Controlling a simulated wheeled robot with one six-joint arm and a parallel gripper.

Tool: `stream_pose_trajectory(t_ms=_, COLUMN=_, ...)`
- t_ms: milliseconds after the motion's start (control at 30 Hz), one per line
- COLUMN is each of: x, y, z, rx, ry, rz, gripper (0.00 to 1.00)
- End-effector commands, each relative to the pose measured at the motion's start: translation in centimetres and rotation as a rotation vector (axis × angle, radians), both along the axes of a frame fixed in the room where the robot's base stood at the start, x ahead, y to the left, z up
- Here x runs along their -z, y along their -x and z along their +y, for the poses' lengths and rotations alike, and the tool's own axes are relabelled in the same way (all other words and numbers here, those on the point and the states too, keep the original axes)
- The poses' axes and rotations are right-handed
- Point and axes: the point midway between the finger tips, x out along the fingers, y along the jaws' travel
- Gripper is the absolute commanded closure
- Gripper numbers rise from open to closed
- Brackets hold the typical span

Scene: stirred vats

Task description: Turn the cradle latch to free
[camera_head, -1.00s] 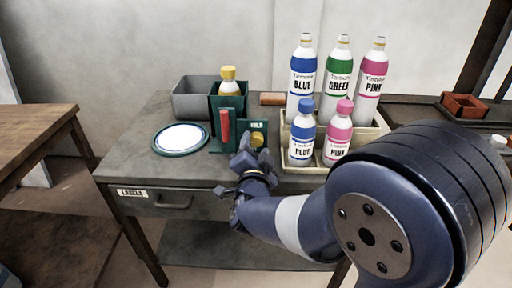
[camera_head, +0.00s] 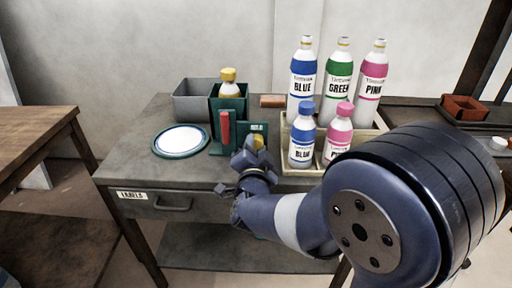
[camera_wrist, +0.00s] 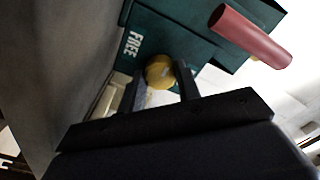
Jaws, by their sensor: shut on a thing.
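The green cradle (camera_head: 229,101) stands on the grey cabinet and holds a bottle with a yellow cap (camera_head: 228,75). A red handle (camera_head: 225,127) stands upright on its front; it also shows in the wrist view (camera_wrist: 250,35). The yellow round latch knob (camera_wrist: 160,71) sits on the cradle's green plate (camera_wrist: 170,30), beside the word FREE. My gripper (camera_wrist: 160,85) is shut on the knob, one finger on each side. In the head view my gripper (camera_head: 252,155) hides most of the knob and part of the plate's lettering.
A cream tray (camera_head: 310,172) with several labelled bottles stands close right of my gripper. The cabinet's front left top is clear.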

Motion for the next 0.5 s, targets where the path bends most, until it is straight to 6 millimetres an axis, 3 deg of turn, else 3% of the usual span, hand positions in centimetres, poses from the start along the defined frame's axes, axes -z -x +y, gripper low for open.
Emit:
stream_pose_trajectory(t_ms=267, x=-0.04, y=0.0, z=0.01, rx=0.001, ry=0.033, rz=0.002, gripper=0.91)
stream_pose_trajectory(t_ms=500, x=-0.11, y=-0.03, z=-0.02, rx=0.001, ry=0.162, rz=0.007, gripper=0.91)
